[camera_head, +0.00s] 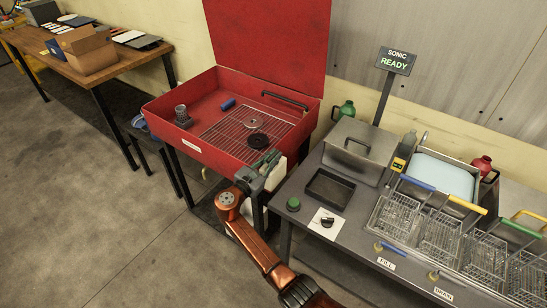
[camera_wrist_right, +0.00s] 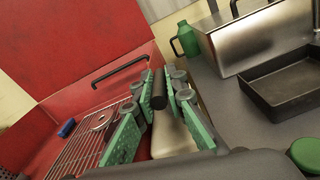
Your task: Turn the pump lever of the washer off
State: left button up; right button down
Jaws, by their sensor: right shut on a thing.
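The washer (camera_head: 165,112) is a red open tub with its red lid raised, and its red wall also shows in the wrist view (camera_wrist_right: 75,85). My right gripper (camera_head: 266,163) is at the tub's right front side. In the right wrist view its green-padded fingers (camera_wrist_right: 157,98) are closed around the black cylindrical grip of the pump lever (camera_wrist_right: 158,88). A pale box (camera_wrist_right: 170,135) shows below the lever. In the head view the fingers hide the lever. My left gripper is not in view.
A grey bench (camera_head: 345,225) with a dark tray (camera_head: 329,189) and wire baskets stands close on the right. Open floor lies left.

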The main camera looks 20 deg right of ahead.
dwell(0.5)
jog(key=c, duration=2)
grip_release()
jog(key=shift+w, duration=0.1)
jog(key=shift+o, duration=0.2)
jog(key=shift+a+f, duration=0.1)
jog(key=v, duration=1.1)
jog(key=shift+s+a, duration=0.25)
jog(key=shift+a, duration=0.1)
